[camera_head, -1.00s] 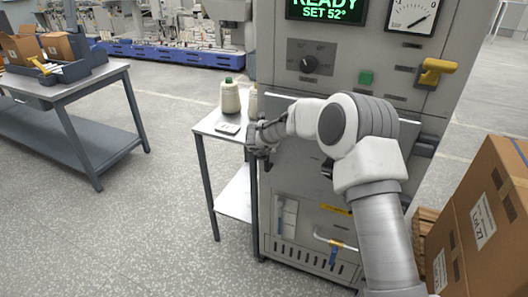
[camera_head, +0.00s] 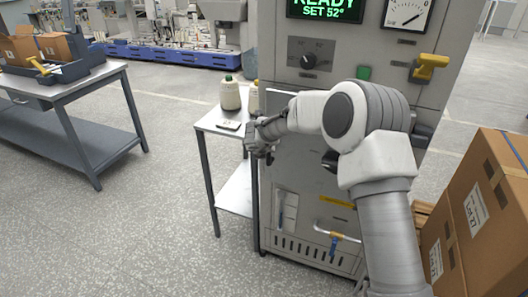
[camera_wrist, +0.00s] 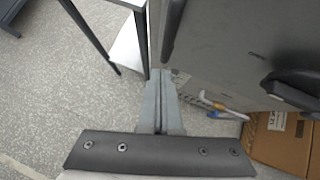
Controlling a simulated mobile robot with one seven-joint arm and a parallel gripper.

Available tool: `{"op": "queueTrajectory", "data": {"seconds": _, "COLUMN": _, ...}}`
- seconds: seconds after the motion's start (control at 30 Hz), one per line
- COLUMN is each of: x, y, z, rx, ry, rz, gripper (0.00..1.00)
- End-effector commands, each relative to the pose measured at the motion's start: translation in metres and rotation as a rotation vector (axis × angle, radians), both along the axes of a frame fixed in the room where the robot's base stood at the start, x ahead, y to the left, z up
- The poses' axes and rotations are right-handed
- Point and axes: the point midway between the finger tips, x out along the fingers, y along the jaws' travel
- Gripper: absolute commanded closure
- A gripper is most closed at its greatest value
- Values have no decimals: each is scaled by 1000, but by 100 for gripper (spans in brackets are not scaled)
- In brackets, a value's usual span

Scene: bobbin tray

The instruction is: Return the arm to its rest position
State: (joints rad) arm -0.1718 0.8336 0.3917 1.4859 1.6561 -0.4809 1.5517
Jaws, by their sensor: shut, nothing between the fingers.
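My gripper (camera_head: 262,146) is at the end of my bent arm, in front of the grey machine cabinet and beside the small side table in the head view. In the wrist view my gripper (camera_wrist: 164,76) has its two grey fingers together, with nothing between them. The fingers point down past the cabinet's front, with floor and the table's legs to the left. My arm covers part of the cabinet front in the head view.
A cardboard box (camera_head: 480,215) stands at right. A workbench (camera_head: 105,72) is at left, with open floor between.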

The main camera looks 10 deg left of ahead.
Motion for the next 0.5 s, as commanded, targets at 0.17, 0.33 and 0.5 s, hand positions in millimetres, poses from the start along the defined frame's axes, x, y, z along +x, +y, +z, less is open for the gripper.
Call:
{"op": "queueTrajectory", "data": {"seconds": 0.17, "x": -25, "y": 1, "z": 25, "rx": -1, "ry": 0, "rz": 1, "gripper": 100}}
{"op": "queueTrajectory", "data": {"seconds": 0.33, "x": -43, "y": 2, "z": 42, "rx": -1, "ry": 1, "rz": -1, "gripper": 100}}
{"op": "queueTrajectory", "data": {"seconds": 0.5, "x": -51, "y": 2, "z": 51, "rx": -3, "ry": 0, "rz": 1, "gripper": 100}}
